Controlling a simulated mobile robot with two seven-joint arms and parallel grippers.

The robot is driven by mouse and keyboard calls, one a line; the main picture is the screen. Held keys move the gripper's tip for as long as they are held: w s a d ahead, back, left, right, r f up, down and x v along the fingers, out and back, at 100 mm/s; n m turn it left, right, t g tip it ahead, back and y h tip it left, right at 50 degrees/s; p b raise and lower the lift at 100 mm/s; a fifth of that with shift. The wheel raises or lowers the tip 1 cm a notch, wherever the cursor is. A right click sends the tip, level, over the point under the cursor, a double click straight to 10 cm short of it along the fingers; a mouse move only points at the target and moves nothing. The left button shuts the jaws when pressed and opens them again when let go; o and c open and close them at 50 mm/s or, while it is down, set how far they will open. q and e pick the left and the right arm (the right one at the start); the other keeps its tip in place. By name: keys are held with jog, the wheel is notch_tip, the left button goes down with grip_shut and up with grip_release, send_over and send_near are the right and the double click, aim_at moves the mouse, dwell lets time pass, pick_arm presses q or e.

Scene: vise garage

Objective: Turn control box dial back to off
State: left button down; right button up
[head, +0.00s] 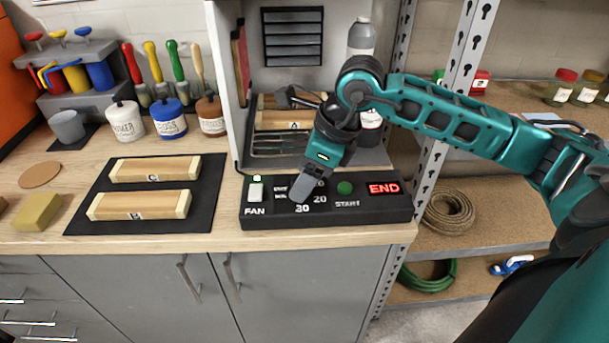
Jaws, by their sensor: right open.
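The black control box (380,212) sits at the front edge of the wooden workbench. It has a white FAN switch (256,192) with a lit green light above it, a green START button (344,188) and a display (384,189) reading END in red. The dial's marks 20 and 30 show around my right gripper (303,190). This gripper points down at the dial area, open, with its fingers overlapping in this view. It hides the dial, so I cannot tell the dial's setting or whether the fingers touch it. My left gripper is out of view.
Behind the box stands an open grey cabinet (224,85) with wooden blocks and a bottle (360,38). A black mat (211,180) with two wooden pieces lies to the left. A perforated metal shelf post (426,150) stands close on the right.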

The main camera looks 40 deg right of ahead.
jog(key=shift+w+a+f, duration=0.1)
jog(key=shift+f, duration=0.2)
jog(key=shift+c, duration=0.3)
jog(key=c, duration=1)
jog(key=shift+o, duration=0.2)
